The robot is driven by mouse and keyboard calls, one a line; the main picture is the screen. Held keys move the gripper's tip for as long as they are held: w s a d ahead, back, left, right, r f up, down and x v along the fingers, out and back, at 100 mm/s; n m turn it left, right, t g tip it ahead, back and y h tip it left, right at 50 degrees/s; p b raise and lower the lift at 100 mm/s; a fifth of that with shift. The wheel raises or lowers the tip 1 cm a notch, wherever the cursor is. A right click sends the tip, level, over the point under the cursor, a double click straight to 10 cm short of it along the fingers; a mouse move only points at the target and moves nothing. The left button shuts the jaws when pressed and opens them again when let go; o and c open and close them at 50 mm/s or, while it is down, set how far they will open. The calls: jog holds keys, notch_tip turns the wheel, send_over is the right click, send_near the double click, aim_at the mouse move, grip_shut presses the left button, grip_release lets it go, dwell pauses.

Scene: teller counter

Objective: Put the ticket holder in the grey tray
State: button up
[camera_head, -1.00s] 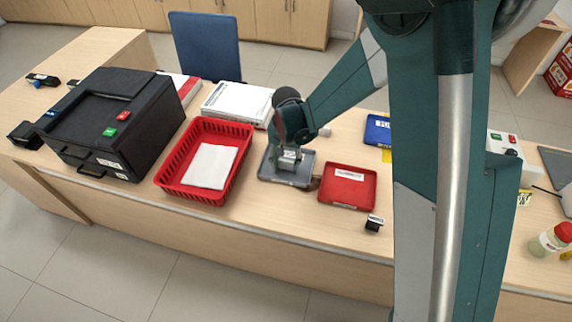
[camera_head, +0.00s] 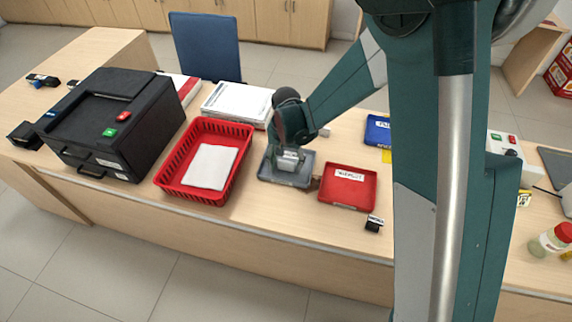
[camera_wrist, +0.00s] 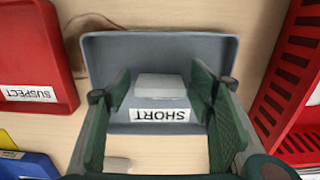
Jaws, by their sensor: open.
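The grey tray (camera_head: 272,178) lies on the counter between the red basket and the red tray. In the wrist view the grey tray (camera_wrist: 105,55) carries a white label reading SHORT. In the head view my gripper (camera_head: 289,162) is low over the grey tray. Whether the block touches the tray floor is hard to tell.
A red tray (camera_head: 347,198) labelled SUSPECT is close on the right. A red basket (camera_head: 163,178) with white paper is on the left. A small black item (camera_head: 374,224) sits near the front edge.

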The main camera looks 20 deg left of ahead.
aim_at(286, 162)
notch_tip(286, 162, up, 12)
jog(key=p, duration=0.2)
dwell(0.4)
jog(key=shift+d+r, duration=0.1)
dwell(0.8)
jog(key=s+d+r+t+y, duration=0.1)
jog(key=s+d+r+t, duration=0.15)
jog(key=d+r, duration=0.65)
jog(key=s+d+r+t, duration=0.1)
jog(key=s+d+r, duration=0.2)
jog(key=d+r, duration=0.65)
jog(key=s+d+r+t, duration=0.1)
jog(key=s+d+t, duration=0.1)
jog(key=s+d, duration=0.6)
jog(key=s+d+t+h, duration=0.1)
jog(key=s+d, duration=0.6)
jog(key=d, duration=0.6)
jog(key=shift+s+d+r+t, duration=0.15)
jog(key=shift+s+r+t, duration=0.2)
